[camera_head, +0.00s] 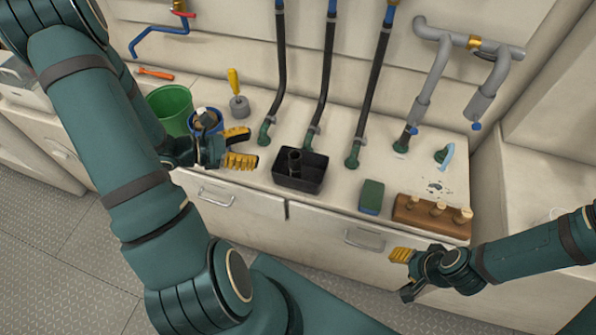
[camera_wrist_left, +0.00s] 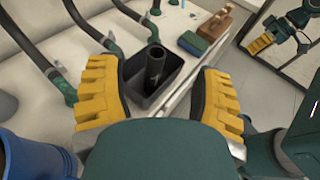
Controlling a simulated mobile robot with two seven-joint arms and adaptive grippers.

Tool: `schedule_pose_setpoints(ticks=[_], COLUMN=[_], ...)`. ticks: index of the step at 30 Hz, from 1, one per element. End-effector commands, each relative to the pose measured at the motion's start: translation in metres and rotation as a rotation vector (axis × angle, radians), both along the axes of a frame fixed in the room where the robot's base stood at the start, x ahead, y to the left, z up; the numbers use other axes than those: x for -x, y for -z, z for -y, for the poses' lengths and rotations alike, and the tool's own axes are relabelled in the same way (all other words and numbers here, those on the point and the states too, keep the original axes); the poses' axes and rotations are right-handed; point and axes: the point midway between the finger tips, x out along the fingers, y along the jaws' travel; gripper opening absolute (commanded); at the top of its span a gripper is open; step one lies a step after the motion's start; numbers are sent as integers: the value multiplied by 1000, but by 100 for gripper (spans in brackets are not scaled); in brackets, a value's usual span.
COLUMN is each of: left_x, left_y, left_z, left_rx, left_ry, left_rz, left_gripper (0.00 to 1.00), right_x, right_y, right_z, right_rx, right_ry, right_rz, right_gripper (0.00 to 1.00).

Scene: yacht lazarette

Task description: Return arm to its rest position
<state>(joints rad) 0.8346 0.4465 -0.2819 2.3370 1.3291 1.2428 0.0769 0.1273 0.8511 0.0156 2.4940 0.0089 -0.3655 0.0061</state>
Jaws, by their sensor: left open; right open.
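My left gripper (camera_head: 238,148) is open over the counter, between the blue container and the black tray. Its two yellow-padded fingers also show in the left wrist view (camera_wrist_left: 160,98), spread apart with nothing gripped between them. My right gripper (camera_head: 404,272) is in front of the cabinet, below the counter's front edge and near the wooden block; it looks open and empty. It also shows at the upper right of the left wrist view (camera_wrist_left: 277,36). A black tray (camera_head: 314,180) holds a dark upright cylinder (camera_head: 294,160); the cylinder's lower end is hidden inside.
A green bucket (camera_head: 170,108) and a blue container (camera_head: 206,121) stand left of my left gripper. Black hoses (camera_head: 322,80) and grey pipes (camera_head: 432,80) rise behind. A green-and-blue sponge (camera_head: 371,197) and a wooden block with pegs (camera_head: 430,217) sit near the counter's front edge.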

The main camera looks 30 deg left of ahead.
Motion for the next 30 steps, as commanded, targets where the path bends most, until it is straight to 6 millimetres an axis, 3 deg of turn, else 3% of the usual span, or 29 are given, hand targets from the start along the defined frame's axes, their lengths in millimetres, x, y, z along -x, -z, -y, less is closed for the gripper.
schedule_pose_setpoints(ticks=[11,14,17,22,27,30], left_x=[0,1,8,41,64,61], left_y=[1,8,29,82,127,146], left_z=[1,14,47,115,149,162], left_rx=[-1,-16,-72,-307,-640,-853], left_ry=[3,57,215,664,1100,1315], left_rz=[-1,-27,-89,-179,-108,24], left_gripper=[66,66,66,66,66,66], right_x=[0,0,0,0,0,0], right_y=[0,0,0,0,0,0], right_z=[0,0,0,0,0,0], right_rx=[0,0,0,0,0,0], right_ry=[0,0,0,0,0,0], right_rz=[0,0,0,0,0,0], right_gripper=[47,47,47,47,47,47])
